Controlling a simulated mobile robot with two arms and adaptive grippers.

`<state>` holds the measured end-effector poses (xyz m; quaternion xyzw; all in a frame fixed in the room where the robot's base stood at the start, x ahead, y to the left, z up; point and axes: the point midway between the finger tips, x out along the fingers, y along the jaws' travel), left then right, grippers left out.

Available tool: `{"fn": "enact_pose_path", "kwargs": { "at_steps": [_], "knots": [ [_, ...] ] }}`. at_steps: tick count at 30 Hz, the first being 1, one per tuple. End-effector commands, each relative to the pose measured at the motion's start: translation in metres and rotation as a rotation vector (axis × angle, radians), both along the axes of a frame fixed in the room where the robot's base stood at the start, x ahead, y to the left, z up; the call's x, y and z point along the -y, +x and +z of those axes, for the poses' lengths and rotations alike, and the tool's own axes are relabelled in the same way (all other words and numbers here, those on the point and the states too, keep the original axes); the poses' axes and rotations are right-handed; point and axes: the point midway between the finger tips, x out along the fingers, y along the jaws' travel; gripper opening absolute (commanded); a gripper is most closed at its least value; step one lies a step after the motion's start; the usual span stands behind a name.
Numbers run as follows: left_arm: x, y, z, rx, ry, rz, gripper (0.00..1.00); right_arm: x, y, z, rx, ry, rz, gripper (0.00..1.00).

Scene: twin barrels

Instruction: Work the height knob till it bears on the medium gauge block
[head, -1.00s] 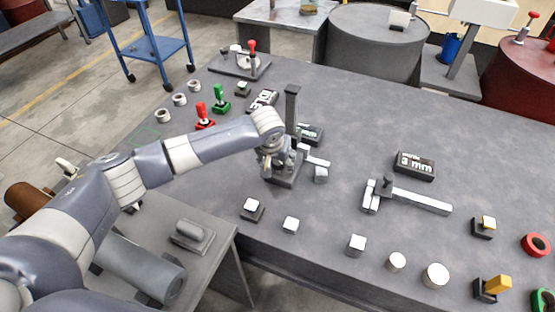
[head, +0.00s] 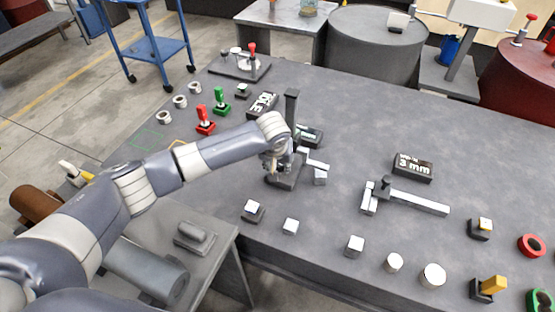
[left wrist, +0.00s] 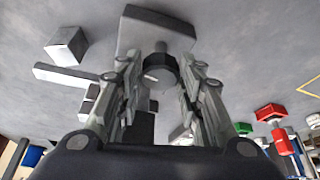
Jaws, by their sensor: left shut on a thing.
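The height gauge has a dark upright post (head: 291,106), a dark base (head: 287,182) and a pale side arm (head: 318,165). My left gripper (head: 276,164) is at the gauge, in front of the post. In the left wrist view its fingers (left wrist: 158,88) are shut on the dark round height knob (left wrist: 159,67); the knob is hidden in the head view. A pale block (head: 320,176) is at the outer end of the side arm, and a pale cube (left wrist: 66,46) shows beside the bar in the left wrist view. I cannot tell whether arm and block touch, or which block is medium. My right gripper is not in view.
Small pale cubes (head: 291,226) and discs (head: 433,275) stand along the table's front edge. A caliper-like bar (head: 416,200) and a black label block (head: 412,168) are to the right. Red (head: 205,121) and green (head: 221,102) upright pieces stand at the left.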

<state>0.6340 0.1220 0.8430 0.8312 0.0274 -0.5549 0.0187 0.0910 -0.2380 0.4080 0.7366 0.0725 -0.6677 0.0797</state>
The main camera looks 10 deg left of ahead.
Motion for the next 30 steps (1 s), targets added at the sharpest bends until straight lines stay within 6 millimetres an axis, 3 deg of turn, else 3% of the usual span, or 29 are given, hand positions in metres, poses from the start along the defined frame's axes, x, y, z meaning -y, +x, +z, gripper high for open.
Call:
{"fn": "enact_pose_path", "kwargs": {
  "at_steps": [6, 13, 30],
  "knots": [
    [0.004, -0.002, 0.003, -0.007, -0.001, 0.182, 0.1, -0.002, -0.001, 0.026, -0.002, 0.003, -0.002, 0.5],
    [0.005, -0.001, 0.001, -0.008, -0.002, 0.402, 0.1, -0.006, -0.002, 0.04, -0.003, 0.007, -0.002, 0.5],
    [0.006, 0.002, -0.003, -0.006, 0.002, 0.854, 0.1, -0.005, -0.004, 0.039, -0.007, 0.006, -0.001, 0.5]
  ]
}}
